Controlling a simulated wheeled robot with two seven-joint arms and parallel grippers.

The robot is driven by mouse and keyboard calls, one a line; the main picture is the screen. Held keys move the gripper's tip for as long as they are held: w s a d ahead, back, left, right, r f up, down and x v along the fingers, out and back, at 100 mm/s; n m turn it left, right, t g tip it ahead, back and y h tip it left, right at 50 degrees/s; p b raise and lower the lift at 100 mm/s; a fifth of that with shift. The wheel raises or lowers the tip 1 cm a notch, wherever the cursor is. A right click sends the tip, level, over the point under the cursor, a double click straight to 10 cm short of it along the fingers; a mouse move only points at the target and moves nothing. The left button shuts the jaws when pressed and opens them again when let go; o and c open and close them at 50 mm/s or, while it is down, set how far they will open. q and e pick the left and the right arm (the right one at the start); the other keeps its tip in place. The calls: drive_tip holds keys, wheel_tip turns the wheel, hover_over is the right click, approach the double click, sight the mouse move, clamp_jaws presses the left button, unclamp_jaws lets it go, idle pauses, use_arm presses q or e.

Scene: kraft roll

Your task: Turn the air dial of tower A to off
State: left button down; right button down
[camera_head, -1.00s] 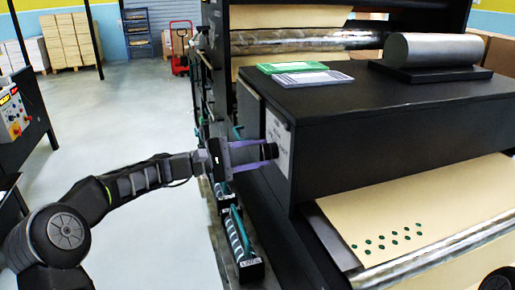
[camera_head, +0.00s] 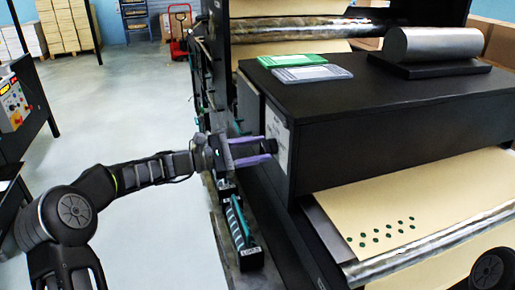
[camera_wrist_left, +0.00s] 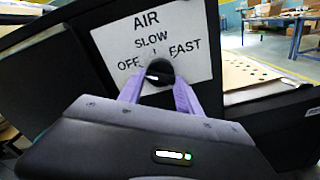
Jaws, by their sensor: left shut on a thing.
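The white air panel (camera_head: 278,138) sits on the left end face of the black tower housing. In the left wrist view the panel (camera_wrist_left: 118,40) reads AIR, with OFF at left, SLOW on top and FAST at right. The round black air dial (camera_wrist_left: 160,70) is below these words, with a small white mark toward its left side. My left gripper (camera_head: 271,152) has its purple fingers on either side of the dial, shut on it. In the wrist view the fingers (camera_wrist_left: 158,88) meet the dial's sides. The panel's lower part is hidden.
A green tray (camera_head: 292,60) and a grey tray (camera_head: 312,73) lie on the housing top, left of a metal roll (camera_head: 432,45). Brown paper (camera_head: 385,215) with dark green dots runs out at right. A teal-handled unit (camera_head: 243,230) stands below my left gripper. Floor at left is clear.

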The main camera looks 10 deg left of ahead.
use_arm(q)
drive_tip(key=c, duration=0.8)
unclamp_jaws()
drive_tip(key=b+v, duration=0.2)
drive_tip(key=v, duration=0.5)
drive_tip(key=shift+s+a, duration=0.25)
drive_tip(key=shift+a, duration=0.1)
drive_tip(key=shift+a+f, duration=0.1)
